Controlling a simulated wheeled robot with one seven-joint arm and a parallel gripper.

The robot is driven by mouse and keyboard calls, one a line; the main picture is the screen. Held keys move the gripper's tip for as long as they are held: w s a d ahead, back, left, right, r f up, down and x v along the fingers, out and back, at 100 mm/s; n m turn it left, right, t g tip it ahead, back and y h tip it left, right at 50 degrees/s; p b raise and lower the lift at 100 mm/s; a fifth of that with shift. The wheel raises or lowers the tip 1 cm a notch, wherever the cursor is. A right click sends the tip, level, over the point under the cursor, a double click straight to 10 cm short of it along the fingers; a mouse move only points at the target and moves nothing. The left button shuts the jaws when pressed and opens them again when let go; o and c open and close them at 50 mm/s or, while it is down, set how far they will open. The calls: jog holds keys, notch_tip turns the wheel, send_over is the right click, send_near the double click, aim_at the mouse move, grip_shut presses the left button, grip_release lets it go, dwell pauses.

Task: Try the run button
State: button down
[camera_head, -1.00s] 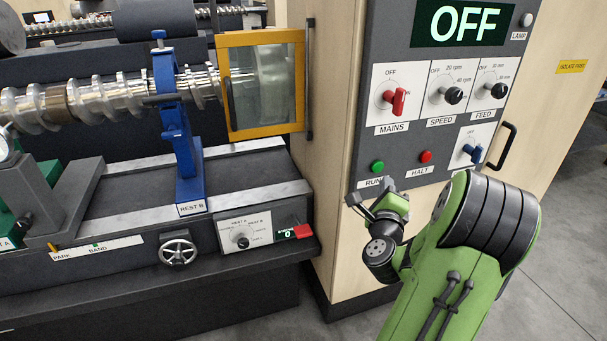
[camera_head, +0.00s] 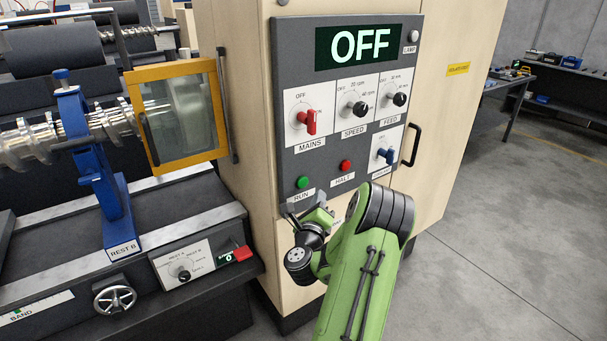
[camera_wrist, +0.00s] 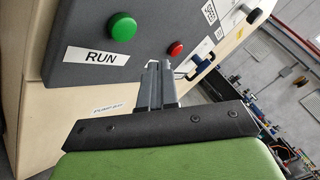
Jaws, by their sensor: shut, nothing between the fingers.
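The green RUN button (camera_head: 302,182) is on the lower left of the grey control panel (camera_head: 290,150), above its RUN label. It also shows in the wrist view (camera_wrist: 122,26), up and left of my fingers. The red HALT button (camera_head: 345,166) is to its right. The panel display (camera_head: 360,45) reads OFF. The red MAINS switch (camera_head: 309,121) is above the RUN button. My gripper (camera_head: 291,212) is just below the RUN button, apart from it. In the wrist view my gripper (camera_wrist: 158,68) is shut and empty, with its fingers together.
The lathe bed with the blue REST B (camera_head: 97,170) and a yellow-framed guard (camera_head: 180,115) stands left of the cabinet. A black handle (camera_head: 411,145) juts out at the panel's right. Open floor (camera_head: 500,200) lies right of the cabinet.

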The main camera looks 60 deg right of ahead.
aim_at(309, 181)
jog(key=w+p, duration=0.1)
jog(key=w+d+p, duration=0.1)
jog(key=w+p, duration=0.1)
jog(key=shift+w+d, duration=0.25)
jog(key=shift+d, duration=0.1)
jog(key=shift+p, duration=0.3)
dwell(1.5)
jog(key=shift+w+d+p, duration=0.2)
jog(key=shift+w+p, duration=0.2)
jog(key=shift+w+d+p, duration=0.2)
jog(key=shift+w+p, duration=0.25)
jog(key=shift+p, duration=0.2)
dwell(0.7)
jog(key=shift+s, duration=0.1)
jog(key=shift+s+a+b, duration=0.4)
jog(key=shift+s+b, duration=0.35)
jog(key=shift+b, duration=0.4)
jog(key=shift+s, duration=0.1)
